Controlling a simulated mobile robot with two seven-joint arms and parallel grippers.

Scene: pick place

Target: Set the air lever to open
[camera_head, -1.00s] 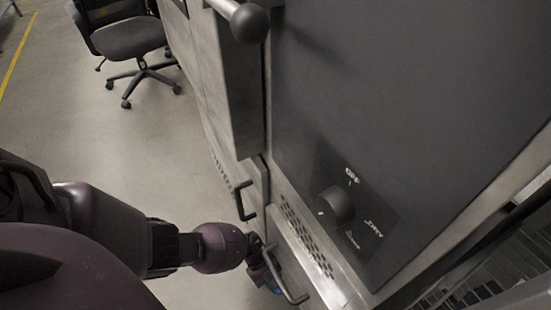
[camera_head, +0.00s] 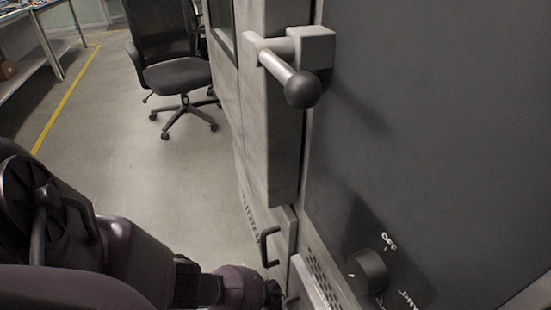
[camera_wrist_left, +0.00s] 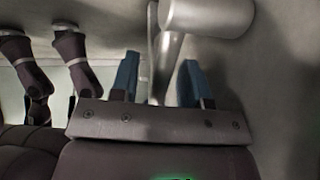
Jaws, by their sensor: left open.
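In the wrist view, my left gripper (camera_wrist_left: 160,82) is open, its two blue fingers apart on either side of a thin grey metal bar (camera_wrist_left: 168,60). A thick pale cylinder (camera_wrist_left: 208,14) joins this bar at the top. I cannot tell whether the fingers touch the bar. No label in view names the air lever, so I cannot confirm that this bar is it. In the head view my left arm (camera_head: 238,285) runs along the bottom edge, and its gripper is not visible there. My right gripper is not in view.
The cabinet carries a ball-ended metal handle (camera_head: 300,88), a black dial (camera_head: 369,270) marked OFF and DRY, and a dark bracket handle (camera_head: 266,247). An office chair (camera_head: 178,75) stands on open floor (camera_head: 130,140) to the left.

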